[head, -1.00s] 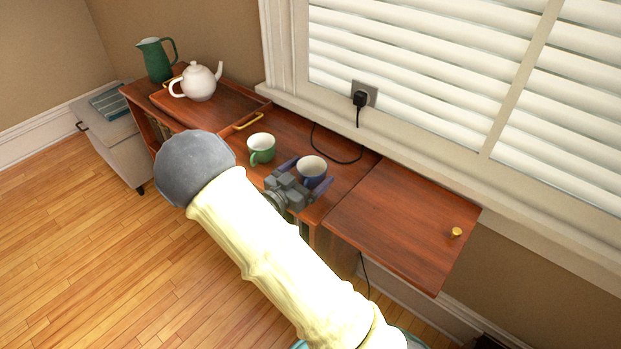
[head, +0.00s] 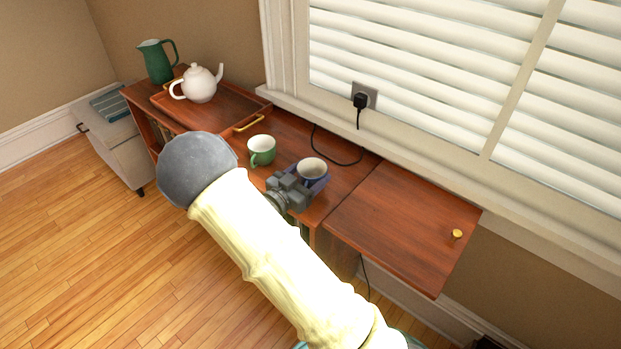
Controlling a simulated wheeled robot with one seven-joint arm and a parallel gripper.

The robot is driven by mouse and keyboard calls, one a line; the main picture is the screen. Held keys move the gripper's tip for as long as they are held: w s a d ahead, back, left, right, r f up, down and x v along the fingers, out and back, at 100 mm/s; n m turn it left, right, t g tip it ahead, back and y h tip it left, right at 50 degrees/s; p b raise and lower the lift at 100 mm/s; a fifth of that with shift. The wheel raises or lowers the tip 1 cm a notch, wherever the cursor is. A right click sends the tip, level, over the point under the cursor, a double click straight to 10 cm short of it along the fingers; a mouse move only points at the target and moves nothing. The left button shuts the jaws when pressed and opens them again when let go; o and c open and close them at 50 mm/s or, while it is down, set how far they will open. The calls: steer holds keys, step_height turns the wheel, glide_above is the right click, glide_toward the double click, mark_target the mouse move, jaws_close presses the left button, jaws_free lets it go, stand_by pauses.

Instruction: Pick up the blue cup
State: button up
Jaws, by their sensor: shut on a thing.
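The blue cup (head: 312,168) stands upright near the front edge of the wooden cabinet top, its pale inside showing from above. My gripper (head: 310,180) is shut on the blue cup, with one dark finger on each side of it. The gripper's grey body hides part of the cup's near side. I cannot tell whether the cup's base touches the wood.
A green cup (head: 262,150) stands close to the left of my gripper. A tray (head: 222,121) holds a white teapot (head: 199,83); a green jug (head: 155,62) stands behind. A black cord (head: 340,160) lies behind the blue cup. The flap (head: 400,220) at right is clear apart from its knob.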

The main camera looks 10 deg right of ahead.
steer(key=shift+r, duration=0.25)
steer(key=shift+r+p, duration=0.55)
steer(key=shift+r, duration=1.6)
step_height(320, 180, up, 5)
steer(key=shift+r+p, duration=0.15)
steer(key=shift+p, duration=0.4)
